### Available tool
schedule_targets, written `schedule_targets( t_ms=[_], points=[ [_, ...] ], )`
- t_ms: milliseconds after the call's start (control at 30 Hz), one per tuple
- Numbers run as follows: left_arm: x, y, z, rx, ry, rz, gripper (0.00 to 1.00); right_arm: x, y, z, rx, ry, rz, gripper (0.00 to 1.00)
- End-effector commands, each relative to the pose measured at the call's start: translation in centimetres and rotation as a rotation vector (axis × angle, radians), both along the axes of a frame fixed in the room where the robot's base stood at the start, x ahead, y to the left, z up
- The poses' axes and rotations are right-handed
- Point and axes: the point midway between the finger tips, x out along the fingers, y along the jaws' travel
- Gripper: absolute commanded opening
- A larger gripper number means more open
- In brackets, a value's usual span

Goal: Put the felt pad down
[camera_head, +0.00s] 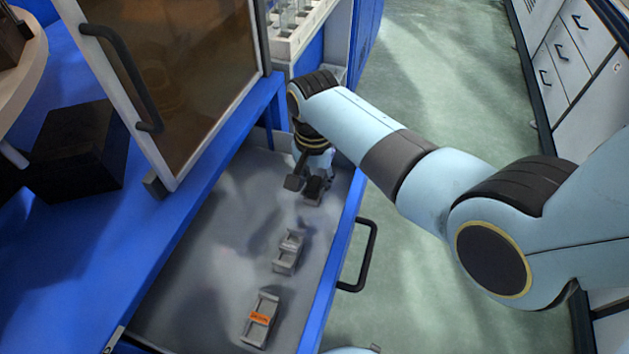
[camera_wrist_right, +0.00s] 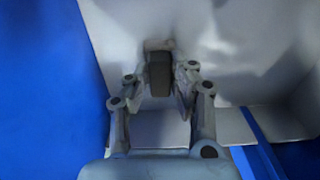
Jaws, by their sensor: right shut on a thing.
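My right gripper (camera_head: 308,184) reaches down into the far end of an open drawer (camera_head: 190,290). In the right wrist view the right gripper (camera_wrist_right: 160,88) is shut on a dark, upright block, which I take to be the felt pad (camera_wrist_right: 159,74). The block sits between the two fingers, over the pale drawer floor. I cannot tell whether it touches the floor. In the head view the pad is hard to tell apart from the dark fingertips. My left gripper is not in view.
Two grey holders lie in the drawer, one plain (camera_head: 289,252) and one with an orange label (camera_head: 260,320). The drawer handle (camera_head: 362,258) juts out at right. A glass-fronted cabinet door (camera_head: 185,70) and a black box (camera_head: 78,150) stand at left. The drawer's left floor is bare.

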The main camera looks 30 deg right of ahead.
Motion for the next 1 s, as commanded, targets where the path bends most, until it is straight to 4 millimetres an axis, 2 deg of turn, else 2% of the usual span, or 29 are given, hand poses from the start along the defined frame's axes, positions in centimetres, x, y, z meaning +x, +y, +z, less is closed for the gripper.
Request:
schedule_targets(
  t_ms=[67, 100, 267, 567, 700, 800, 1000],
  points=[
    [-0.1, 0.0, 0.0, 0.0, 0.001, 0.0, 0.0, 0.0, 0.0, 0.0, -0.001, 0.001, 0.0, 0.0],
    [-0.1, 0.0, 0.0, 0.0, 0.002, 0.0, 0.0, 0.0, 0.0, 0.0, -0.001, 0.001, 0.0, 0.23],
    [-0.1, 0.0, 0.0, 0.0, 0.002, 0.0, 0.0, 0.0, 0.0, 0.0, -0.001, 0.001, 0.0, 0.44],
    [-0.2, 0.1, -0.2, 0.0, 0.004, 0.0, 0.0, -0.1, 0.0, -0.1, 0.0, 0.001, 0.0, 0.45],
    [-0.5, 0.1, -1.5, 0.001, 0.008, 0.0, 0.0, -0.1, 0.0, -0.9, 0.0, 0.001, 0.0, 0.45],
    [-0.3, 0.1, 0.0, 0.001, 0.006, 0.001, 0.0, 0.1, 0.0, 2.1, 0.0, -0.003, 0.0, 0.45],
    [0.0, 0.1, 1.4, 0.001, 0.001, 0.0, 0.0, -0.1, -0.5, 6.7, 0.0, -0.003, 0.0, 0.45]
  ],
)
